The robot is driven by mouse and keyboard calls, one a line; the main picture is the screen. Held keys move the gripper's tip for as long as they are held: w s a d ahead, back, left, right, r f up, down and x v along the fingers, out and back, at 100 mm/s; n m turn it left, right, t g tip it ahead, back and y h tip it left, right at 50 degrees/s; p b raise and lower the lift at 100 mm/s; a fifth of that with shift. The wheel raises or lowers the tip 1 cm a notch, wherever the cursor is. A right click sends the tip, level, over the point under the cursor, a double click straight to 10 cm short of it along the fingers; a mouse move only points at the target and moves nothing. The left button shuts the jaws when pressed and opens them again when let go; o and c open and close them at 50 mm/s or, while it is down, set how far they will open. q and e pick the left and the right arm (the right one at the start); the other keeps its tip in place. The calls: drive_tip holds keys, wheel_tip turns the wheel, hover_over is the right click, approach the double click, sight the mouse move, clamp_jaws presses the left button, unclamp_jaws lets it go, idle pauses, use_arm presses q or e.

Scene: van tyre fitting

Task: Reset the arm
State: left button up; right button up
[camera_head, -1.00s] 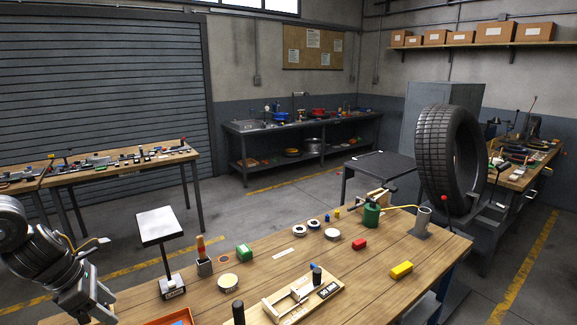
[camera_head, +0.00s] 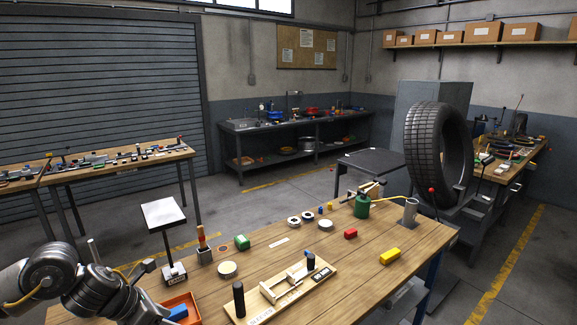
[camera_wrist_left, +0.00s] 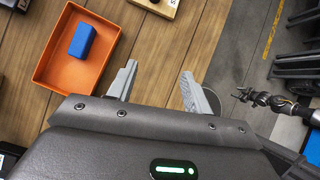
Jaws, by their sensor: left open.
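My left arm (camera_head: 92,285) comes in at the bottom left of the head view, and its gripper end is cut off by the bottom edge. In the left wrist view my left gripper (camera_wrist_left: 157,82) is open, with nothing between its two grey fingers. It is over the wooden bench (camera_head: 330,268), beside an orange tray (camera_wrist_left: 72,75) holding a blue block (camera_wrist_left: 82,40). A dark arm, apparently my right one, shows at the right of the left wrist view with its gripper (camera_wrist_left: 242,94); its fingers are too small to judge.
A wooden fixture (camera_head: 285,293) with black pegs lies right of the tray. A pedestal (camera_head: 164,213), a green can (camera_head: 362,207), a yellow block (camera_head: 390,257) and a red block (camera_head: 350,233) stand on the bench. A tyre (camera_head: 424,155) stands beyond it.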

use_arm(q)
drive_tip(key=s+d+f+n+t+h, duration=0.1)
drive_tip(key=s+d+f+n+t, duration=0.15)
drive_tip(key=d+n, duration=0.5)
drive_tip(key=s+d+f+n+t+h, duration=0.1)
drive_tip(key=d+f+n+t, duration=0.15)
drive_tip(key=d+n, duration=0.5)
drive_tip(key=s+a+f+n+g+y, duration=0.2)
drive_tip(key=s+a+f+n, duration=0.15)
drive_tip(key=s+n, duration=0.5)
drive_tip(key=s+a+f+n+g+y, duration=0.2)
drive_tip(key=s+a+f+n+y, duration=0.15)
drive_tip(key=s+n, duration=0.45)
drive_tip(key=s+a+f+n+g+y, duration=0.1)
drive_tip(key=s+a+f+n+y, duration=0.15)
drive_tip(key=s+f+n, duration=0.55)
drive_tip(key=s+a+f+n+g+h+b, duration=0.1)
drive_tip(key=s+f+b, duration=0.15)
drive_tip(key=f, duration=1.35)
drive_tip(key=s+f+n+g+b, duration=0.1)
drive_tip(key=f+b, duration=0.3)
drive_tip(key=f, duration=1.2)
drive_tip(key=s+a+f+g+b, duration=0.1)
drive_tip(key=s+a+f+b, duration=0.2)
drive_tip(key=s+f, duration=1.1)
wheel_tip(320, 180, down, 3)
drive_tip(key=shift+s, duration=0.4)
use_arm(e)
wheel_tip(320, 180, down, 10)
drive_tip(key=s, duration=0.1)
